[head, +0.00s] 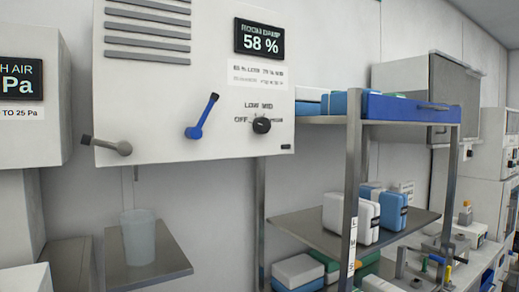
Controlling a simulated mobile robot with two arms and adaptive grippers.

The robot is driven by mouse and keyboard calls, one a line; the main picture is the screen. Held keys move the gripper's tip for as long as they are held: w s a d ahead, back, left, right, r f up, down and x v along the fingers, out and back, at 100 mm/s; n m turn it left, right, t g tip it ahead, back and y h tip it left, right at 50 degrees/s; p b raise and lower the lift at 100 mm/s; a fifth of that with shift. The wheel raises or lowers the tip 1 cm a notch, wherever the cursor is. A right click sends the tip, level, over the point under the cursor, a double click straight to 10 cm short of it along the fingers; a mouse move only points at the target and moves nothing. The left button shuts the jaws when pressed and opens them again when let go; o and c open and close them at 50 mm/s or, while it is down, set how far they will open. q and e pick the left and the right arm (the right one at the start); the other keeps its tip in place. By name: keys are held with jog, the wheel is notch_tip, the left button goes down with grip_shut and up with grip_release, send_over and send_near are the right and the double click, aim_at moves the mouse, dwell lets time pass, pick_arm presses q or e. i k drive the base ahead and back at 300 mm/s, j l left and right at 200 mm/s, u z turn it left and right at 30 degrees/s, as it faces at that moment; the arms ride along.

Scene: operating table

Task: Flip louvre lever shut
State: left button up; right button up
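A white wall panel (190,60) in the head view carries several grey louvre slats (148,30) at its upper left. A blue lever (202,118) with a black tip sits below them, its tip pointing up and right. A grey lever (108,145) with a dark tip sits at the panel's lower left, its tip to the left and slightly up. I cannot tell from any readable label which lever works the louvre. Neither of my grippers is in view.
The panel also has a "58 %" display (261,38) and a black knob (261,125). Below is a small metal shelf (155,271) with a translucent cup (138,238). At right a metal rack post (350,190) and shelves with boxes (337,213) stand close by.

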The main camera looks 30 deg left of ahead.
aim_at(196, 132)
jog(key=u, duration=1.3)
